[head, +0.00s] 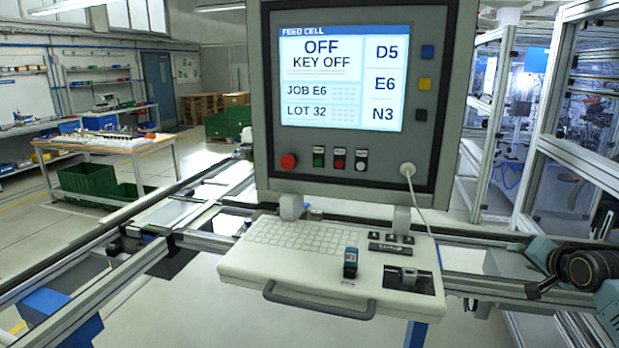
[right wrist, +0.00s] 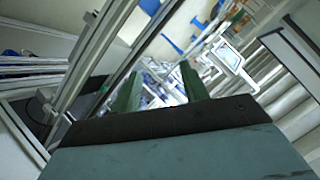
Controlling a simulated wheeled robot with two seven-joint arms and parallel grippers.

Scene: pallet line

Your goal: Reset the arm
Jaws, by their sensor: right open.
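My right gripper (head: 528,268) is at the right edge of the head view, beside the console and right of its keyboard shelf. Its jaws are apart, with nothing between them. In the right wrist view its two green fingers (right wrist: 160,88) stand apart and empty. Part of my right arm is cut off by the picture's edge. My left gripper is not in view. The feed cell console screen (head: 341,78) reads "OFF, KEY OFF", JOB E6 and LOT 32, with D5, E6 and N3 at its right.
The keyboard shelf (head: 325,262) carries a small blue-and-black item (head: 350,263) and a black panel (head: 409,279). Aluminium rails run behind the shelf. A glazed machine frame (head: 578,160) stands at the right. A workbench (head: 105,143) and green crates (head: 88,186) are at the left.

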